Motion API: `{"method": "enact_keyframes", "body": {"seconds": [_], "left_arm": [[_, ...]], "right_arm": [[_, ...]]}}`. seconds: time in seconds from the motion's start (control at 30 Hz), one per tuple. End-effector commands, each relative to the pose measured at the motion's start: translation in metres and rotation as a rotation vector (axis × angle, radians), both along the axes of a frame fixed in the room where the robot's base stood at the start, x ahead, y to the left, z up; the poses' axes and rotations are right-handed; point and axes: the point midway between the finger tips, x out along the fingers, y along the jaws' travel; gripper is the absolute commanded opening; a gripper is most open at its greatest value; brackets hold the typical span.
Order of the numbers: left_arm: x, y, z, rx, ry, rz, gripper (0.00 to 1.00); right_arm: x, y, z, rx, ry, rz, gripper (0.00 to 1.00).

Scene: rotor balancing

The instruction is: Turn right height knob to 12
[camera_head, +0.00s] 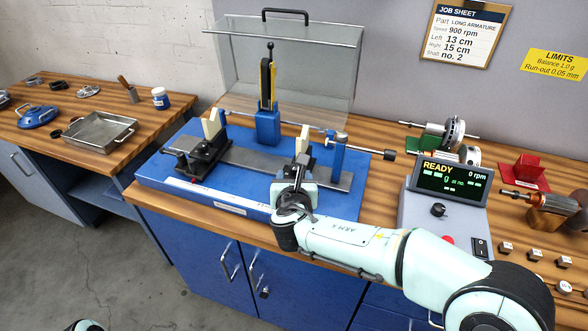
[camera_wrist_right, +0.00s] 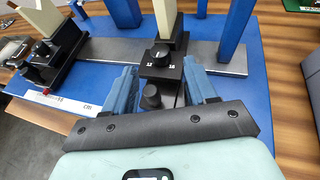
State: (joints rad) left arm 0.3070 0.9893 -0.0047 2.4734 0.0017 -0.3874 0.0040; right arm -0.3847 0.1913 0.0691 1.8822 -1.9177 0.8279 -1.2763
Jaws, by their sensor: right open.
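The right support (camera_head: 303,150) stands on the blue balancing machine, with a cream upright on a black base. In the right wrist view, its black height knob (camera_wrist_right: 160,54) has a light pointer mark and sits by the white numbers 12 and, it seems, 18. The pointer's exact setting is too small to read. A second round black knob (camera_wrist_right: 151,95) sits lower, nearer my wrist. My right gripper (camera_wrist_right: 159,70) is open, its blue fingers on either side of the black base. It also shows in the head view (camera_head: 294,186). My left gripper is not in view.
The left support (camera_head: 208,143) stands on the same blue base (camera_head: 158,180). A clear raised guard (camera_head: 285,60) is behind. A display box (camera_head: 445,190) reading READY and 0 rpm stands at right. The job sheet (camera_head: 466,32) on the wall lists Left 13 cm, Right 15 cm.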

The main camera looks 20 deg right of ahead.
Motion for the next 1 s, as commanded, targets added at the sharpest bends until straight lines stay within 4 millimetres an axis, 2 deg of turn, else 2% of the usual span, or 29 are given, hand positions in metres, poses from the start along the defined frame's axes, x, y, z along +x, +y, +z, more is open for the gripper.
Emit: {"method": "enact_keyframes", "body": {"seconds": [0.1,0.3,0.5,0.73,0.77,0.9,0.93,1.0], "left_arm": [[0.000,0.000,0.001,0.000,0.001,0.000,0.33],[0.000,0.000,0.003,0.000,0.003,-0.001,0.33],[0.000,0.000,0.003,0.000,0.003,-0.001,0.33],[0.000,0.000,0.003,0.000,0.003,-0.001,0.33],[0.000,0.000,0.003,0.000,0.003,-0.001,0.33],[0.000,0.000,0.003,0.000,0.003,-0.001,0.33],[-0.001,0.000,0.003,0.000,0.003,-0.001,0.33],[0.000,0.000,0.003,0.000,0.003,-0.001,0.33]], "right_arm": [[0.023,-0.006,-0.010,0.000,0.001,-0.002,0.57],[0.047,-0.013,-0.021,0.000,0.001,0.000,0.57],[0.056,-0.016,-0.024,0.000,0.000,0.000,0.57],[0.057,-0.016,-0.024,0.000,0.000,0.000,0.57],[0.056,-0.016,-0.024,0.000,0.000,0.000,0.50],[0.056,-0.016,-0.024,0.000,0.000,0.000,0.05],[0.056,-0.016,-0.024,0.000,0.000,0.000,0.01],[0.056,-0.016,-0.024,0.000,0.000,0.000,0.01]]}}
